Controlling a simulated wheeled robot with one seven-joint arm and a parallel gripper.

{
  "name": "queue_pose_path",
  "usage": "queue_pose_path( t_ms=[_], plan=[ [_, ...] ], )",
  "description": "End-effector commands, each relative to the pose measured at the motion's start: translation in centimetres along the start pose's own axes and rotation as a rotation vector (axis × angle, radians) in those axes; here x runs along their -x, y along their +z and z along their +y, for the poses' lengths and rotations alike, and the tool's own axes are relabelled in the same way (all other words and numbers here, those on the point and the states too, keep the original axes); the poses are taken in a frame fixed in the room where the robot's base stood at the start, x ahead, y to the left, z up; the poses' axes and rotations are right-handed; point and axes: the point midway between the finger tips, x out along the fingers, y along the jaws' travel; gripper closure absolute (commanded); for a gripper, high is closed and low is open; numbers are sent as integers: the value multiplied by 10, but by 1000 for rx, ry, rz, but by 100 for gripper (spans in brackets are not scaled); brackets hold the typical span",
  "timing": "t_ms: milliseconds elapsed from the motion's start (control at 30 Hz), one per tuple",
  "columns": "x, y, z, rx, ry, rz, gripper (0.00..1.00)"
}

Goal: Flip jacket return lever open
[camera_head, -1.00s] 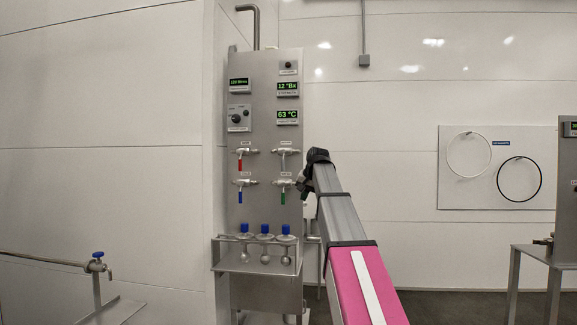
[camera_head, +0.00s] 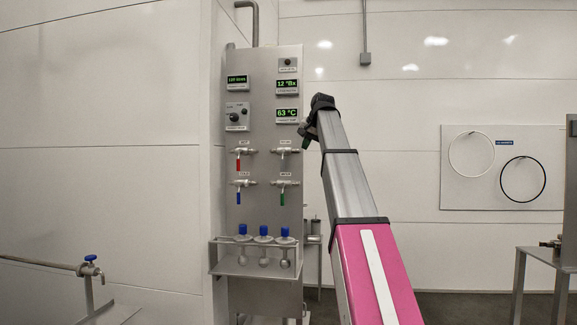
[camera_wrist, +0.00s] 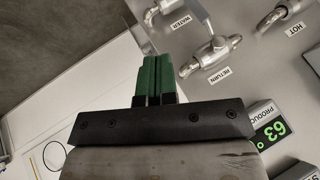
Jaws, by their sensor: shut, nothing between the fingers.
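The jacket return valve (camera_head: 284,152) is at the upper right of the four-valve group on the steel panel. Its plain grey lever hangs down. In the wrist view the valve (camera_wrist: 212,54) sits above its RETURN label, right of my fingertips. Its grey lever (camera_wrist: 198,14) runs toward the WATER valve. My gripper (camera_head: 306,142) is beside the panel's right edge, near the return valve's height. In the wrist view its green fingers (camera_wrist: 158,60) are together and empty, apart from the lever. My arm hides part of the wall behind.
The red-lever HOT valve (camera_head: 238,153) is left of the return valve. A blue-lever valve (camera_head: 239,184) and the green-lever WATER valve (camera_head: 282,184) are below. Displays are above; open wall lies right of the panel.

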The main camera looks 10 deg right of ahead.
Motion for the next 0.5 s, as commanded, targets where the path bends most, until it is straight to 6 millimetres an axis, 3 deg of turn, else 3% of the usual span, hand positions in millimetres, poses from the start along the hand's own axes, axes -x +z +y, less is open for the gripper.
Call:
queue_pose_path(
  t_ms=[267, 500],
  plan=[
    [-14, 1, 0, 1, 0, -1, 100],
    [-56, 1, 0, 0, 2, -2, 100]
  ],
)
